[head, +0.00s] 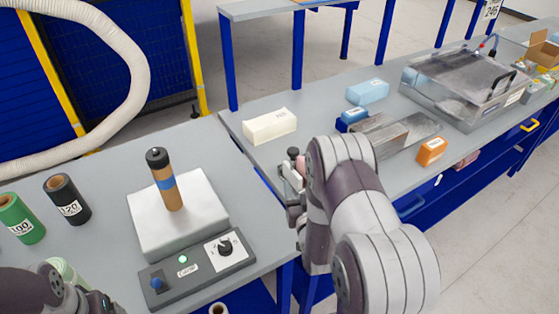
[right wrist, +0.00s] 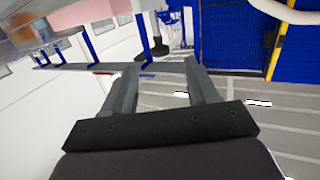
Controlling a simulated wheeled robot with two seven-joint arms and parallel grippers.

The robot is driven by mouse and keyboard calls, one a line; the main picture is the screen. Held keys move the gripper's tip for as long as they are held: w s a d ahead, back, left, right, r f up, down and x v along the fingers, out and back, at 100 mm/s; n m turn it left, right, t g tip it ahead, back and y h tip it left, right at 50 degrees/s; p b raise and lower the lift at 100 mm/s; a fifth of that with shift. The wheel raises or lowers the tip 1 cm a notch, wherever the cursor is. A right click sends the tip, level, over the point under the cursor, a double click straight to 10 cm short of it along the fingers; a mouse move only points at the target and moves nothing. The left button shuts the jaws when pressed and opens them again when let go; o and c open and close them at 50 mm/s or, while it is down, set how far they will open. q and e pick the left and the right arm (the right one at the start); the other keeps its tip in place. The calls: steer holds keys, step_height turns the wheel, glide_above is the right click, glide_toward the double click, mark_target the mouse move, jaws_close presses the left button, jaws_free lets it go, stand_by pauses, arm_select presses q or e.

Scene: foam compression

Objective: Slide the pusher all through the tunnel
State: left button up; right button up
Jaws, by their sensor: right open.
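A grey metal channel, seemingly the tunnel (head: 408,131), lies on the far right table. A small blue block with a white label (head: 351,116), possibly the pusher, sits at its left end; I cannot tell whether it is inside. My right gripper (head: 291,172) is left of the channel, near the table edge, partly hidden by my arm. In the right wrist view the right gripper (right wrist: 161,72) is open, with nothing between its fingers. My left arm shows only at the bottom left corner, and its fingertips are not seen.
A white foam block (head: 269,126), a light blue block (head: 367,91) and an orange block (head: 431,151) lie around the channel. A clear-lidded box (head: 468,88) stands behind. A control box (head: 197,271), a white pad with a brown cylinder (head: 167,183) and rolls occupy the near table.

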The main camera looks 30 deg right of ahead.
mark_target(294, 153)
steer(key=shift+t, duration=0.5)
steer(key=p+x, duration=0.1)
steer(key=x, duration=0.3)
steer(key=r+p+x, duration=0.1)
steer(key=x, duration=0.7)
steer(key=shift+s+d+r+p, duration=0.1)
steer(key=shift+d+r+p, duration=0.15)
steer(key=shift+r+p, duration=0.15)
steer(key=shift+w+d+f, duration=0.1)
steer(key=shift+w+d, duration=0.15)
steer(key=shift+w, duration=0.25)
